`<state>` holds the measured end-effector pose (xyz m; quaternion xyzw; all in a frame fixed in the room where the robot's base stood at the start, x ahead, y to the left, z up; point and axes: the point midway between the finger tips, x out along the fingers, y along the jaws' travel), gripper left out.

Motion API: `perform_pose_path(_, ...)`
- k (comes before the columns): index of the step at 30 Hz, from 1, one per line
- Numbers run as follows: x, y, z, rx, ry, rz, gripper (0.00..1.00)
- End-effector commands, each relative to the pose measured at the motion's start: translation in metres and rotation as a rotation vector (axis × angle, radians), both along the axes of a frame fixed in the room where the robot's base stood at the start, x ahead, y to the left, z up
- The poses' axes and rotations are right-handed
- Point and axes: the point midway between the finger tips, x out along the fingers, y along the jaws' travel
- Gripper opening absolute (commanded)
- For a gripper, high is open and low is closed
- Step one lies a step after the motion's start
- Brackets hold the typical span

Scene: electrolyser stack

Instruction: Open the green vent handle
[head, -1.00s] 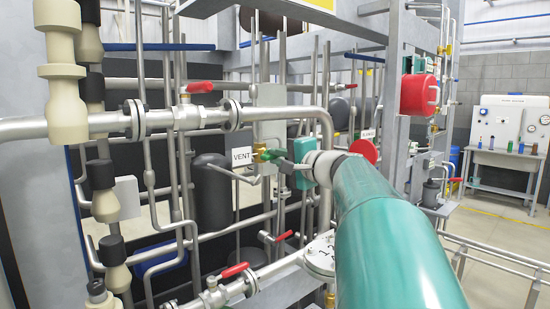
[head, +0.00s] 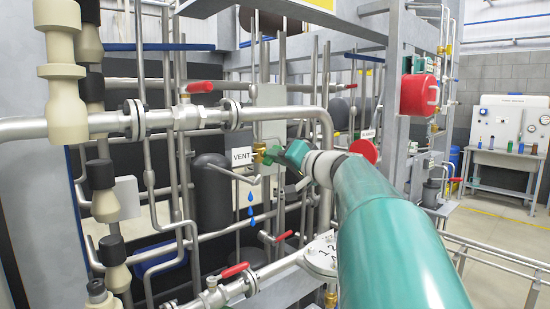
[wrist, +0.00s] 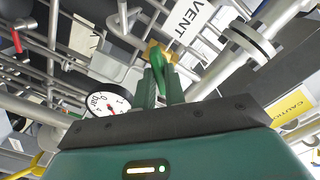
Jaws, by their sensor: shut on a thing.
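The green vent handle (wrist: 158,54) sits on a brass valve in the wrist view. In the head view the brass valve (head: 259,152) is right of the white VENT sign (head: 242,157), and the handle is mostly hidden by my gripper. My gripper (wrist: 161,82) is shut on the green handle; its green fingers meet at the handle's end. In the head view my gripper (head: 277,154) is tilted beside the valve. Blue drops (head: 250,211) hang in the air below the bent vent pipe (head: 247,179).
A red-handled valve (head: 200,87) is on the thick pipe above, and another red handle (head: 234,270) is below. A pressure gauge (wrist: 108,103) is left of my fingers in the wrist view. Pipes crowd the space around the valve.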

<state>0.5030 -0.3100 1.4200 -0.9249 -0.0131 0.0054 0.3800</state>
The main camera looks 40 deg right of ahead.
Motion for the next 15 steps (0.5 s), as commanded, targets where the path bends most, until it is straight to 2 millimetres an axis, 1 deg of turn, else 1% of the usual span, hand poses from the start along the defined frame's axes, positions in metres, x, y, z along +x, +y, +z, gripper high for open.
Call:
perform_pose_path(10,0.0001,0.0004,-0.0003,-0.032,0.0,0.001,0.0)
perform_pose_path(15,0.0001,0.0004,-0.0003,-0.215,-0.006,0.001,0.0)
